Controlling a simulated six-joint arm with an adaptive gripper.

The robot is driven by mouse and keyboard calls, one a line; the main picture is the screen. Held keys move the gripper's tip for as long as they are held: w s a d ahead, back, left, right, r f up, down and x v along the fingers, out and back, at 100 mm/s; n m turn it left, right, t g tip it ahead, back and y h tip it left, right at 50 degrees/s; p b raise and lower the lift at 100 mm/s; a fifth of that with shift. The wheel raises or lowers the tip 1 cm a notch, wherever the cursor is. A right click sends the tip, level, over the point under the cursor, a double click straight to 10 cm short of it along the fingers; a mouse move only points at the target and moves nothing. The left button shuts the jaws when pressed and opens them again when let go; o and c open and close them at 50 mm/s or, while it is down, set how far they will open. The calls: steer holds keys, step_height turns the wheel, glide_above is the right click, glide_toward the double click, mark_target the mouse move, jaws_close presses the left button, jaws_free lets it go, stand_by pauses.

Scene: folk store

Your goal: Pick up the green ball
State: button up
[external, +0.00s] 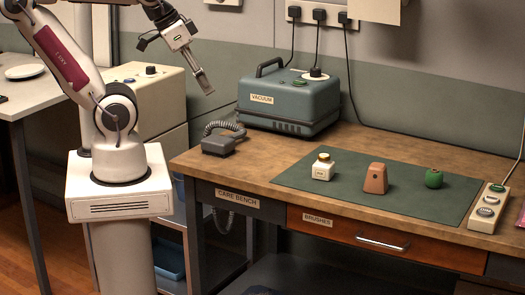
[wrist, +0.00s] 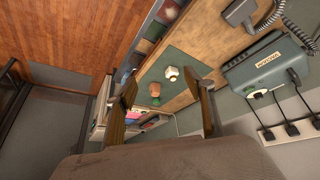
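The green ball (external: 434,179) rests near the right end of a dark green mat (external: 330,190) on the bench. It has a small dark spot or opening on top. In the wrist view it is a small green shape (wrist: 155,101) beyond the brown block. My gripper (external: 206,86) is in the air left of the vacuum box, far from the ball and well above the bench. In the wrist view the two fingers of my gripper (wrist: 168,100) stand wide apart with nothing between them.
On the mat, a brown tapered block (external: 375,178) stands left of the ball, and a cream bottle (external: 323,167) farther left. A control strip (external: 489,208) lies right of the mat. The vacuum box (external: 289,103) and a corded handset (external: 218,145) stand behind and left.

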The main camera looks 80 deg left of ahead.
steer(key=w+d+r+t+h, duration=0.1)
steer(key=w+d, duration=0.3)
steer(key=w, duration=0.6)
steer(key=w+d+r+t+h, duration=0.15)
steer(key=w+d, duration=0.25)
steer(key=w, duration=0.6)
steer(key=w+d+r+t+h, duration=0.15)
steer(key=w+d, duration=0.25)
steer(key=w, duration=0.7)
steer(key=w+d+f+n+t+y, duration=0.1)
steer(key=w+d+f, duration=0.15)
steer(key=w, duration=0.35)
steer(key=w+d+f+n+t+y, duration=0.1)
steer(key=w+f, duration=0.3)
steer(key=w, duration=0.3)
steer(key=w+d+f+n+t+y, duration=0.1)
steer(key=w+f+y, duration=0.1)
steer(key=w+f, duration=0.3)
steer(key=w+f+y, duration=0.2)
steer(key=w+f, duration=0.1)
steer(key=f, duration=0.5)
steer(key=n+y, duration=0.1)
steer(key=y, duration=0.1)
glide_toward(439, 178)
steer(key=shift+w+d+r, duration=0.15)
steer(key=shift+w+d, duration=0.05)
steer(key=shift+w, duration=0.55)
steer(key=shift+a+f+y, duration=0.15)
steer(key=shift+f+y, duration=0.25)
steer(key=shift+f, duration=0.15)
